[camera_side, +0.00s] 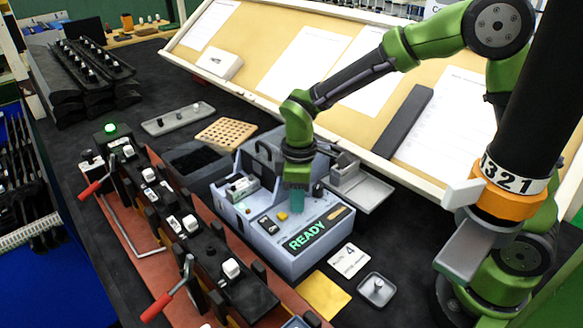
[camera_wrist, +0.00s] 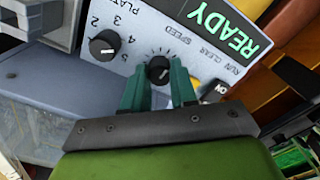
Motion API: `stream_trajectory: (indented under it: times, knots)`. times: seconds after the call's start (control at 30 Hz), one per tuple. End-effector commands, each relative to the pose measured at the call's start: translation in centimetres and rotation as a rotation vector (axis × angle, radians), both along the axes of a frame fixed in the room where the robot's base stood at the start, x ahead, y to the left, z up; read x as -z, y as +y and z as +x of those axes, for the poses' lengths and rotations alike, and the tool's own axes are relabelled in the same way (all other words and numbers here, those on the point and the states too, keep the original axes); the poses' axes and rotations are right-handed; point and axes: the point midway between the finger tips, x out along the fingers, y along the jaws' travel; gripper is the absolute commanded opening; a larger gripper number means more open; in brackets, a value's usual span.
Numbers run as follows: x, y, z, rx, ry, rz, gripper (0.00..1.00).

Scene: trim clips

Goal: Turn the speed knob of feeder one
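The grey-blue control box (camera_side: 335,229), with a green READY display, stands on the dark bench. I cannot read which feeder it is. In the wrist view, its small black speed knob (camera_wrist: 158,68) has tick marks around it, beside the SPEED lettering. My gripper (camera_wrist: 159,66) points down at the panel, its teal fingers on either side of this knob. I cannot tell whether they press on it or only flank it. In the side view, my gripper (camera_side: 297,208) is over the box's top panel and the knob is hidden.
A larger black PLATE knob (camera_wrist: 105,45) is left of the fingers in the wrist view. A dark switch (camera_wrist: 215,90) is close on the right. In the side view, a yellow button (camera_side: 283,216) is near my fingers, and a fixture rail with red-handled clamps (camera_side: 157,306) runs on the left.

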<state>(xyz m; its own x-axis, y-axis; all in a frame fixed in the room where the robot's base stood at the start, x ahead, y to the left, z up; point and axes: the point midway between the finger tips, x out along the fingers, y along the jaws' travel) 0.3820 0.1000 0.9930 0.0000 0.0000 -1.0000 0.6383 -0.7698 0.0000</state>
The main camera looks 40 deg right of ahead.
Motion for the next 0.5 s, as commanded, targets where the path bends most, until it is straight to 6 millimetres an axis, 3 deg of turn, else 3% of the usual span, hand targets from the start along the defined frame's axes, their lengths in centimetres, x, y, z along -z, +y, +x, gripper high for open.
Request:
stream_trajectory:
  times: [0.07, 0.37, 0.5]
  knots:
    - [0.0, 0.0, 0.0, 0.0, 0.0, 0.0, 0.38]
    - [-0.1, 0.0, 0.0, 0.001, 0.0, 0.0, 0.38]
    - [-1.2, 0.0, 0.1, 0.002, -0.004, 0.0, 0.38]
